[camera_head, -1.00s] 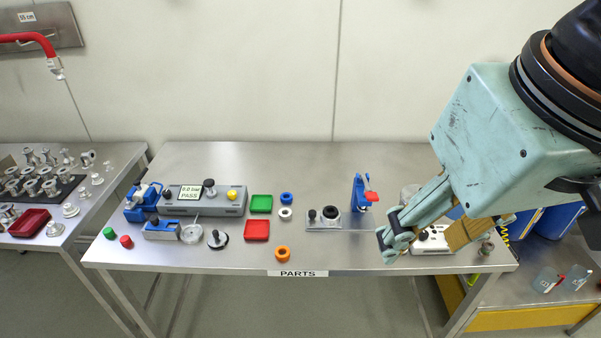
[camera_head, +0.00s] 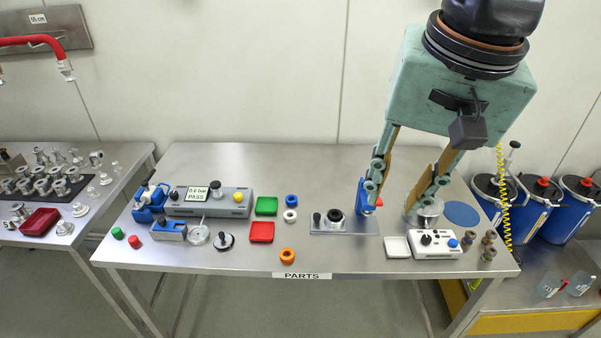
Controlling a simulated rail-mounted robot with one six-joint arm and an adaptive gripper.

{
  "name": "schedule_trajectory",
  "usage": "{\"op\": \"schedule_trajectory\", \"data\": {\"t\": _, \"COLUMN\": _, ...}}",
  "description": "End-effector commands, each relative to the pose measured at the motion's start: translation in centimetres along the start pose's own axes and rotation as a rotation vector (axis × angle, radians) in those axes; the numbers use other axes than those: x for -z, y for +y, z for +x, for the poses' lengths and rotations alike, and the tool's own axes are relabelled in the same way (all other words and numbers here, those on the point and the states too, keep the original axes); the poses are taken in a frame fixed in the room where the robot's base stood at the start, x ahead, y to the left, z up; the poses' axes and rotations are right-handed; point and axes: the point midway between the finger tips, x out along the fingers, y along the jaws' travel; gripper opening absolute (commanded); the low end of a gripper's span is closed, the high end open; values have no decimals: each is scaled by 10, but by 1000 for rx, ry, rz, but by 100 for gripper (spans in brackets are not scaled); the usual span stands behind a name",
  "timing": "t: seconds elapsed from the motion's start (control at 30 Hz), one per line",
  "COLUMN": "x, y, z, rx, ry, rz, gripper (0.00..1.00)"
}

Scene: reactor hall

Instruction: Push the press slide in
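A press station stands right of centre on the steel table. Its flat metal plate (camera_head: 357,226) carries a black knob (camera_head: 317,218) at the left and a dark round seat (camera_head: 335,216). These look like the slide, left of the blue press frame (camera_head: 361,191). A red part (camera_head: 379,202) shows at the frame. My gripper (camera_head: 391,207) points down with its fingers wide apart and nothing between them. Its left finger overlaps the blue frame and hides part of it. I cannot tell whether they touch. The right finger is over a round metal part (camera_head: 430,208).
A white control box (camera_head: 436,244) and a pale tray (camera_head: 398,247) are at the front right. A grey test unit (camera_head: 208,203), a green tray (camera_head: 266,205) and a red tray (camera_head: 261,232) stand left. Blue canisters (camera_head: 549,222) stand beyond the right edge. Bare table lies behind the press.

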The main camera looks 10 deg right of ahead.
Motion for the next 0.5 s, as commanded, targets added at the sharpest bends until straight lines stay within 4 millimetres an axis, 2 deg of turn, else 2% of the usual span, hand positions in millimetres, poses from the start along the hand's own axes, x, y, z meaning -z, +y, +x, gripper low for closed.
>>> {"op": "schedule_trajectory", "data": {"t": 0.5, "x": 61, "y": -35, "z": 28, "rx": -29, "ry": -48, "rz": 305, "gripper": 28}}
